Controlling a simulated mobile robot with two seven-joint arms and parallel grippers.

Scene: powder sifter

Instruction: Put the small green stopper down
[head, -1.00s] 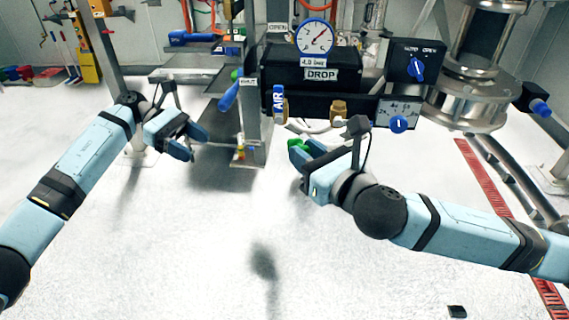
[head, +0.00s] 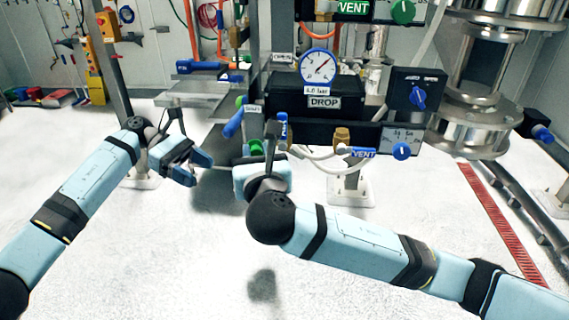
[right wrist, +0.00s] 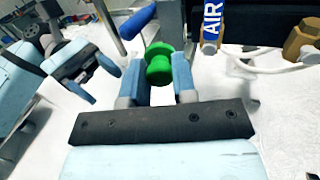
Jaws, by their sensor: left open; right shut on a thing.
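The small green stopper (right wrist: 159,62) is held between the two fingers of my right gripper (right wrist: 160,78) in the right wrist view. In the head view only a bit of the stopper (head: 256,147) shows above my right gripper (head: 262,165), and my right wrist hides the fingers. The stopper is in the air in front of the machine, close to a blue-handled lever. My left gripper (head: 200,168) is open and empty, a little to the left of my right one; it also shows in the right wrist view (right wrist: 100,82).
A black box with a gauge (head: 318,66) and a DROP label stands behind my grippers. A grey shelf (head: 200,102) stands behind my left gripper. Open floor lies in front.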

